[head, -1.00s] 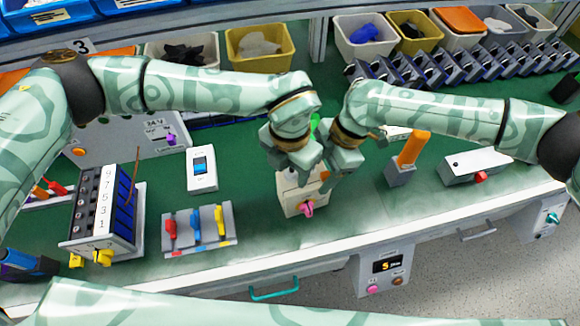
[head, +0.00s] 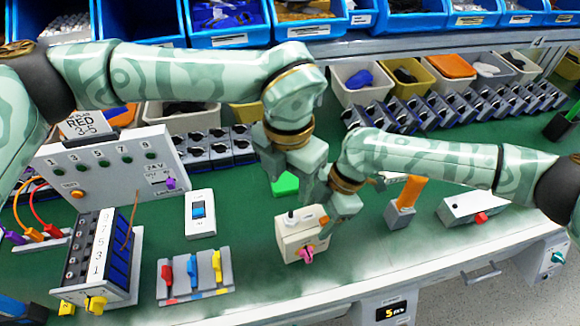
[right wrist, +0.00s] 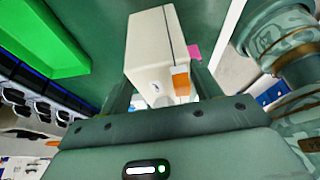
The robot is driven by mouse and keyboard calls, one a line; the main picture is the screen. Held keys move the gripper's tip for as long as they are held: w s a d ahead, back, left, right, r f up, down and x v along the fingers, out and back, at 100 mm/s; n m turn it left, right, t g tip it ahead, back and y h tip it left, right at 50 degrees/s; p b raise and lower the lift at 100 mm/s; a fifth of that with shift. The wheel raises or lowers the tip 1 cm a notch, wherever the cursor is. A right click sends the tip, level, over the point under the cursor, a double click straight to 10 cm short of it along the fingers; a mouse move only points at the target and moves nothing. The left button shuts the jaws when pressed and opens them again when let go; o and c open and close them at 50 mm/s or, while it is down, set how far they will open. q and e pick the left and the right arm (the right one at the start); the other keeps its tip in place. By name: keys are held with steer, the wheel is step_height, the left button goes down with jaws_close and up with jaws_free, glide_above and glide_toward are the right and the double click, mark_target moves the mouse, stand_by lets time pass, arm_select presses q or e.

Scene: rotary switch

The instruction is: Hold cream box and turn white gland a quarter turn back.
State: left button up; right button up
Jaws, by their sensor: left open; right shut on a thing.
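The cream box (head: 290,240) stands on the green bench top, with a pink knob (head: 307,254) on its front. A small white part that looks like the white gland (head: 291,214) shows on its top; its turn angle is too small to tell. My right gripper (head: 322,222) is shut on the cream box from the right. In the right wrist view the box (right wrist: 152,50) sits between the fingers, with an orange label and the pink knob's edge showing. My left gripper (head: 299,192) is open above the box, apart from it; its fingertips are partly hidden.
A grey block with an orange handle (head: 403,203) and a white box with a red knob (head: 470,208) stand right. A green block (head: 285,184) is behind.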

steer(key=o, duration=1.3)
steer(key=shift+r, duration=0.1)
